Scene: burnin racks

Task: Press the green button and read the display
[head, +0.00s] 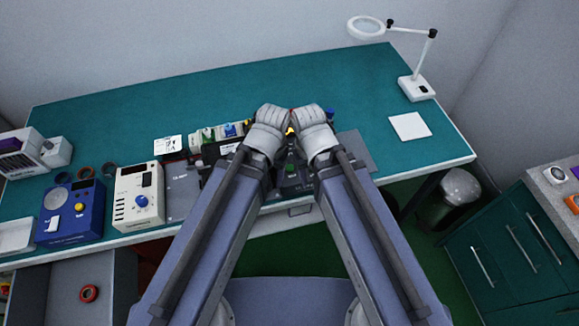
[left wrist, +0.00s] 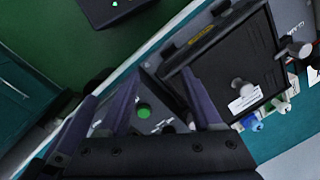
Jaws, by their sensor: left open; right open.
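The green button (left wrist: 144,111) is a round cap on a dark grey box (left wrist: 160,122) in the left wrist view. In the head view a small green spot (head: 290,168) shows between my wrists. My left gripper (left wrist: 158,90) is open, its fingers near the box on either side of the button in the picture; I cannot tell whether they touch it. In the head view my left gripper (head: 279,150) and right gripper (head: 303,150) are close together at the bench front, largely hidden by my wrists. I cannot make out a reading on any display.
A black device (left wrist: 225,60) stands beside the button box. A cream box (head: 138,197) with a blue knob and a blue box (head: 72,212) stand left on the green bench (head: 320,80). A magnifier lamp (head: 415,85) and white pad (head: 409,126) are at right. The bench's back is clear.

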